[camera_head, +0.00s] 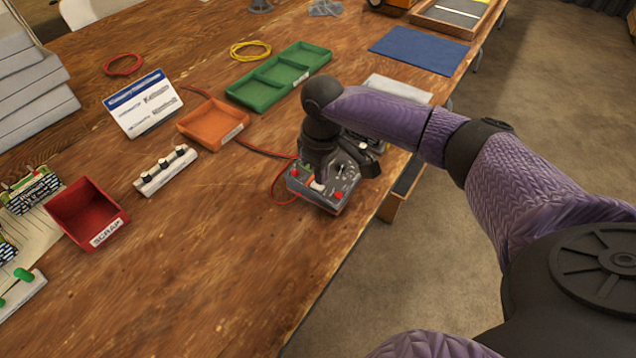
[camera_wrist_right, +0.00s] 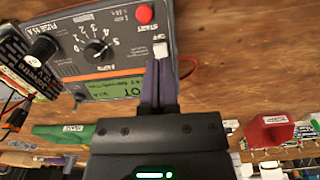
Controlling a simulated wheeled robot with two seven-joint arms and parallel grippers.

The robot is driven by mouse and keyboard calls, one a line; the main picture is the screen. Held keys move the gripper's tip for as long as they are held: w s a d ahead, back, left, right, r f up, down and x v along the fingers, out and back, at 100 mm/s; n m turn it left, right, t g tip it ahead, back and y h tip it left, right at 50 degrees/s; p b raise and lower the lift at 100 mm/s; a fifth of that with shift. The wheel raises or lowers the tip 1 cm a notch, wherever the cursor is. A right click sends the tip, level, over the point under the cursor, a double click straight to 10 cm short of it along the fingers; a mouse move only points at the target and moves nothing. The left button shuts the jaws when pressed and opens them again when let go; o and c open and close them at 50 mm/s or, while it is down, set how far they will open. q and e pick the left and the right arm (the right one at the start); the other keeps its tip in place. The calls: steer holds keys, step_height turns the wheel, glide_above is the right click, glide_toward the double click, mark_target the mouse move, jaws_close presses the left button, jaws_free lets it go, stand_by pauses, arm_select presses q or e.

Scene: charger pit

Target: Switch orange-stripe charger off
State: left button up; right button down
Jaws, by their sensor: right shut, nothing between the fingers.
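The grey charger (camera_head: 338,192) with an orange stripe stands near the table's right edge, partly hidden by my right arm. In the right wrist view the charger (camera_wrist_right: 125,62) shows a black dial (camera_wrist_right: 97,49), a red START button (camera_wrist_right: 144,14), a green display (camera_wrist_right: 118,89) and a white switch (camera_wrist_right: 160,49). My left gripper is out of view.
An orange tray (camera_head: 213,123), a green divided tray (camera_head: 280,77), a red scrap bin (camera_head: 88,212) and a white strip with black knobs (camera_head: 165,170) stand to the left. Red and black leads run beside the charger. The near tabletop is clear.

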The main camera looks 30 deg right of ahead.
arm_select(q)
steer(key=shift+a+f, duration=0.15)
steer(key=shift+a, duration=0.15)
arm_select(e)
steer(key=shift+f, duration=0.55)
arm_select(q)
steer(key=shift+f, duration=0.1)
arm_select(e)
steer(key=shift+f, duration=0.25)
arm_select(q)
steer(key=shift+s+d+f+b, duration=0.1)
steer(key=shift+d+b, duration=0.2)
arm_select(e)
steer(key=shift+f, duration=0.2)
